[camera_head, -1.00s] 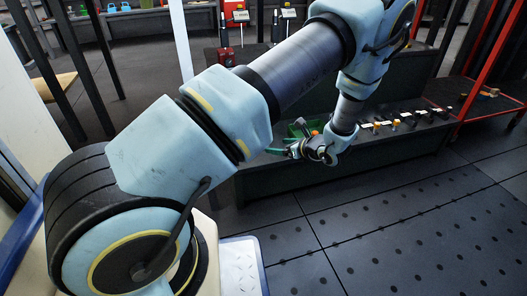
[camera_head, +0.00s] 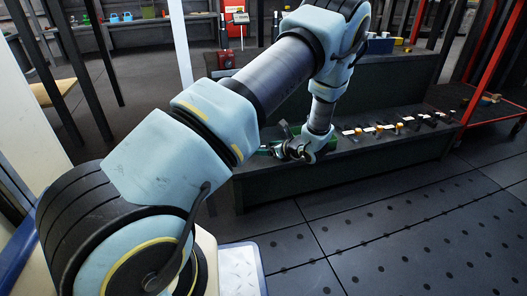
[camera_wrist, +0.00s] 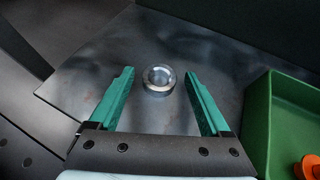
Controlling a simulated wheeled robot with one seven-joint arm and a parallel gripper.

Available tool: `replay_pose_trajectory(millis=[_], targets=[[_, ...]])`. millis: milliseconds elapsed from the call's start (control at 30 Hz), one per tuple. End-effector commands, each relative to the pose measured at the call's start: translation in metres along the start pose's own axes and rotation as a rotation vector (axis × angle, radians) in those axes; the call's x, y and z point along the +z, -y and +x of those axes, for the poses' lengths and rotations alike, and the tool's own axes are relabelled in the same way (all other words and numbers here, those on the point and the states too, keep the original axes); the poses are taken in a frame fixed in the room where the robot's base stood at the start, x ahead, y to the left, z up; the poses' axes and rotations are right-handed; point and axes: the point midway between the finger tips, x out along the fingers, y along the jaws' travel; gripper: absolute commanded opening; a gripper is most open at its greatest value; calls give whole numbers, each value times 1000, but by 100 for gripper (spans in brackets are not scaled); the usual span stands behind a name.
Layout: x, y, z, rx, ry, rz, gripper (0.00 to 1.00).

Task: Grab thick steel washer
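The thick steel washer (camera_wrist: 159,79) is a shiny metal ring lying flat on a dark metal surface (camera_wrist: 215,62) in the wrist view. My gripper (camera_wrist: 160,78) has two green fingers spread wide apart, open and empty. The washer shows between the fingertips, toward their far ends; whether the fingers are down at its height I cannot tell. In the head view my gripper (camera_head: 272,150) is at the left end of the low dark bench (camera_head: 350,172). The washer is hidden or too small to make out there.
A green bin (camera_wrist: 258,120) with an orange part (camera_wrist: 308,168) stands close to the right of my gripper in the wrist view. Several small parts with white labels line the bench (camera_head: 398,126) to the right. A red-framed cart (camera_head: 490,110) stands farther right.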

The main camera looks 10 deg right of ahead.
Motion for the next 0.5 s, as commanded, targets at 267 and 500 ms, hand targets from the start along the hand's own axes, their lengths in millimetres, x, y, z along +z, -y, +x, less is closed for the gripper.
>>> replay_pose_trajectory(millis=[267,500], targets=[[0,0,0,0,0,0,49],[0,0,0,0,0,0,22]])
